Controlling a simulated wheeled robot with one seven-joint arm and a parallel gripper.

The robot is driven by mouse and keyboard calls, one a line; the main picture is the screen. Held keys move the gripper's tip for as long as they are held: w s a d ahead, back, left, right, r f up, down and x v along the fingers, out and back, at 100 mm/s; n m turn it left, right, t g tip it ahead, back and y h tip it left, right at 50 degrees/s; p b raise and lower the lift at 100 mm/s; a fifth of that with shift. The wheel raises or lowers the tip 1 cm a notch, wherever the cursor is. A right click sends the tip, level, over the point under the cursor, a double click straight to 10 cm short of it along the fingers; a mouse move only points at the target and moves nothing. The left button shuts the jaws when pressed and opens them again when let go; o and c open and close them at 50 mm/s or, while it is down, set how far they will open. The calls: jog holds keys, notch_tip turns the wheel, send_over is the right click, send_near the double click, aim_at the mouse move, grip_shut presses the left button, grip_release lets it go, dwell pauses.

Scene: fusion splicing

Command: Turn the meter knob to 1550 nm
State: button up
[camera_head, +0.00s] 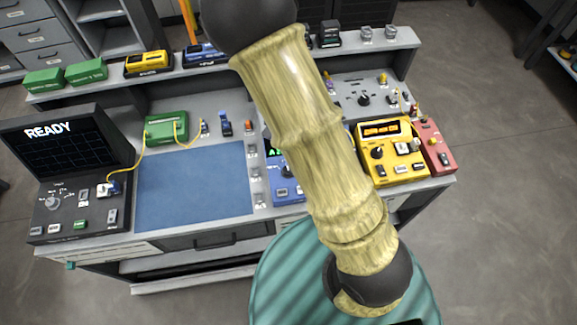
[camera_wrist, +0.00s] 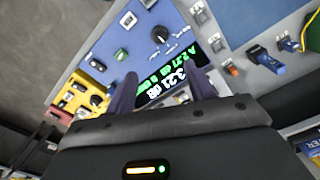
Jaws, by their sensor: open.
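The blue meter (camera_head: 285,190) stands on the bench, mostly covered by my arm in the head view; part of its screen and a dark knob show at its left. In the wrist view the blue meter (camera_wrist: 118,50) appears rotated, with green and white dB readings on its black screen (camera_wrist: 172,77). Its black round knob (camera_wrist: 160,35) lies beyond the screen, ringed by small marks too small to read. My gripper (camera_wrist: 163,80) is open and empty, its two dark fingers either side of the screen in view, apart from the knob. The head view hides my gripper.
A yellow device (camera_head: 405,165) and a red device (camera_head: 436,150) stand right of the meter. A blue mat (camera_head: 193,187) lies to its left, beyond small fittings. A black READY unit (camera_head: 65,150) and a green box (camera_head: 166,127) with yellow fibre stand further left.

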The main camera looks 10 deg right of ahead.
notch_tip(320, 180, down, 18)
jog(key=shift+r+b, duration=0.25)
jog(key=shift+b, duration=0.85)
jog(key=c, duration=1)
